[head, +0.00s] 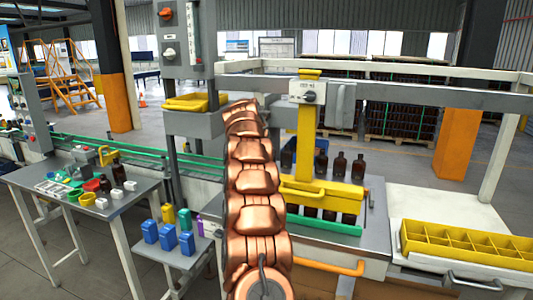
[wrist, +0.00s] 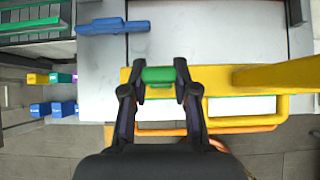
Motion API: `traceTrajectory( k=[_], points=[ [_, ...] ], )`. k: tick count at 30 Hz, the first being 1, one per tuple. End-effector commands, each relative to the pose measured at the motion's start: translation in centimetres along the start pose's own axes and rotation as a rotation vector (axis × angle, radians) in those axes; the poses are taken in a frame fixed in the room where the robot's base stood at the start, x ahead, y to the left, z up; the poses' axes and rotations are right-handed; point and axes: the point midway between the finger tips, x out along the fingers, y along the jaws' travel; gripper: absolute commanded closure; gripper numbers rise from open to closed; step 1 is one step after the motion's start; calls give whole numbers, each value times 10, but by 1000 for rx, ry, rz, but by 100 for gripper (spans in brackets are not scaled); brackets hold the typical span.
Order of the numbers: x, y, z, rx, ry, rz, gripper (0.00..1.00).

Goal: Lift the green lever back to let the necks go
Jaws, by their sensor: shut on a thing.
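In the wrist view the green lever (wrist: 159,74) lies between the two fingertips of my gripper (wrist: 159,84). The fingers are shut on it from both sides, at the yellow bar (wrist: 220,76). In the head view my copper-coloured arm hides my gripper and the lever. The yellow clamp head (head: 325,190) hangs from a yellow post over the bench. Brown bottles (head: 329,214) show in a row under it, behind a green strip (head: 335,226). Their necks are hidden by the clamp head.
Several brown bottles (head: 338,165) stand behind the clamp. A yellow divided crate (head: 465,244) is at the right, an orange handle (head: 330,267) at the bench front. Blue containers (head: 168,238) stand on a low side table. A grey beam (head: 390,87) crosses above.

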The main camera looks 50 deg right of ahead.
Motion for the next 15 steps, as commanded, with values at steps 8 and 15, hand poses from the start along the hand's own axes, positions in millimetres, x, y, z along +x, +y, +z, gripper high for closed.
traceTrajectory(
  k=[8, 15],
  points=[
    [0, -1, 1, 1, -2, -1, 100],
    [0, -1, 1, 2, -2, -1, 48]
  ],
)
